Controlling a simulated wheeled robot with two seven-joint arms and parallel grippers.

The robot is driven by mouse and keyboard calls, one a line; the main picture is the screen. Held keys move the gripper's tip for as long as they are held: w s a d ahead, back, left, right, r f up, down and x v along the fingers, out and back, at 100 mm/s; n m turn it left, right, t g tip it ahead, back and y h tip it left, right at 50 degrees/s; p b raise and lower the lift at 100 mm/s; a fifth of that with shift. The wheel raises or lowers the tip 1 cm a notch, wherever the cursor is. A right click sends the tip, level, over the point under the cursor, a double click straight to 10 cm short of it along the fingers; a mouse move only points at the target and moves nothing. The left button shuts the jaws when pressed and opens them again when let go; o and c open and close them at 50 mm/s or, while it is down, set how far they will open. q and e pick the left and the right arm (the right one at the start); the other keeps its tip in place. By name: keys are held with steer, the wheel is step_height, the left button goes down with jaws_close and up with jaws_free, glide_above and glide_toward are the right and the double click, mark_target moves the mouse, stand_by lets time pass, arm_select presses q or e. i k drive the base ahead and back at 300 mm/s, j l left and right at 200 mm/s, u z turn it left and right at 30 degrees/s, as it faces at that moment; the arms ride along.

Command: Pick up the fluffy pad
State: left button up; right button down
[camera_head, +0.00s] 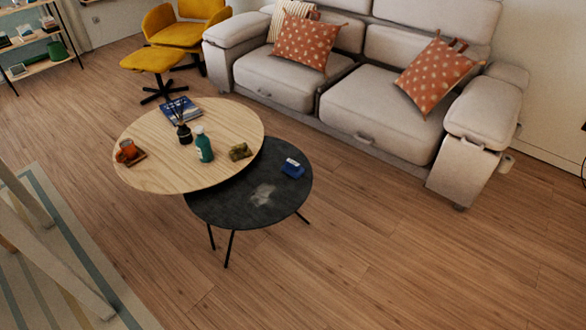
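A small pale grey, irregular patch (263,194) lies on the low black round table (222,212). It looks like the fluffy pad, though it is too small and blurred to be sure. A blue item (292,168) lies on the same table, behind it and to the right. Neither of my grippers is in the head view.
A light wood round table (165,178) overlaps the black one and holds a green bottle (204,146), a dark diffuser (184,133), an orange mug (127,151), an olive item (240,152) and books (181,110). A sofa (380,112) stands behind. Floor right of the tables is clear.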

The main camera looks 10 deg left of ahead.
mark_target(292, 167)
steer(key=i+j+z, duration=0.35)
steer(key=i+j, duration=0.6)
steer(key=j, duration=0.1)
